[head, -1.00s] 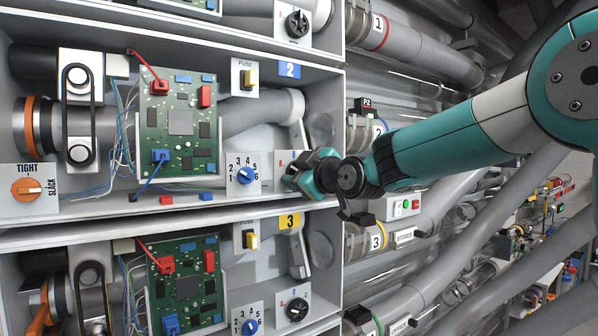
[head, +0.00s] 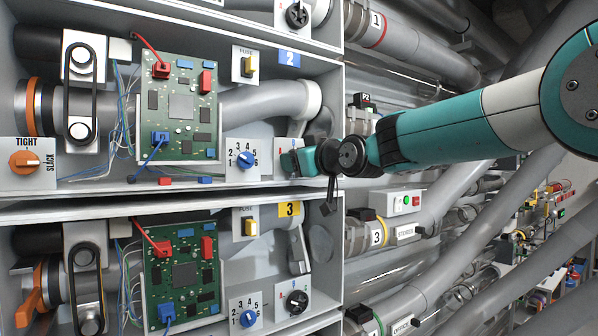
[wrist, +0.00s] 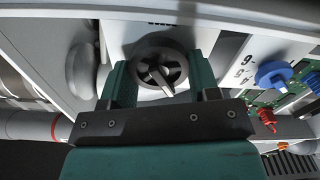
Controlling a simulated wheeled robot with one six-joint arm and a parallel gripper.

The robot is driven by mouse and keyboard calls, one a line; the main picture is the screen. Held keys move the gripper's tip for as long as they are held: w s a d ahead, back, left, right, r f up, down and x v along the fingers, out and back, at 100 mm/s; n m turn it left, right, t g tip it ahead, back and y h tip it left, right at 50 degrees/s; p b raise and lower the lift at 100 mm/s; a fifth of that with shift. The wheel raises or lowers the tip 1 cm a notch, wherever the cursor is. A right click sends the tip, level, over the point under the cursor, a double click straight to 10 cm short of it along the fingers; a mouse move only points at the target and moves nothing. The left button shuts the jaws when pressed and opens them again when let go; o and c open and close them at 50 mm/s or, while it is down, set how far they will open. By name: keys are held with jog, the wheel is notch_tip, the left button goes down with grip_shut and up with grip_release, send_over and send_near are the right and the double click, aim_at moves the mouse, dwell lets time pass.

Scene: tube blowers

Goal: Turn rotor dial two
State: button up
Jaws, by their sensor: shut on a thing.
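Rotor dial two (wrist: 160,66) is a round black knob with a raised pointer bar. In the wrist view it sits between the two dark green fingers of my gripper (wrist: 163,85), one finger on each side. The pointer bar looks slanted, its pale end low and right of the knob's middle. In the head view my gripper (head: 298,160) is at the right end of the bay with the blue 2 label (head: 289,59), shut on the dial. The gripper hides the dial and most of its white plate there.
A blue numbered knob (head: 245,160) is just left of my gripper. A green circuit board (head: 180,112) and a fuse switch (head: 249,64) share the bay. The bay with the yellow 3 label (head: 289,209) lies below, with a similar black dial (head: 296,302). Grey pipes fill the right.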

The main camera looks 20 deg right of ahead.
jog(key=m+b, duration=0.3)
jog(key=m, duration=0.2)
jog(key=shift+d+f+m, duration=0.1)
jog(key=shift+m, duration=0.3)
dwell(0.4)
jog(key=o, duration=0.6)
jog(key=shift+o, duration=0.2)
jog(key=b+v, duration=0.7)
jog(key=v, duration=1)
jog(key=shift+s, duration=0.15)
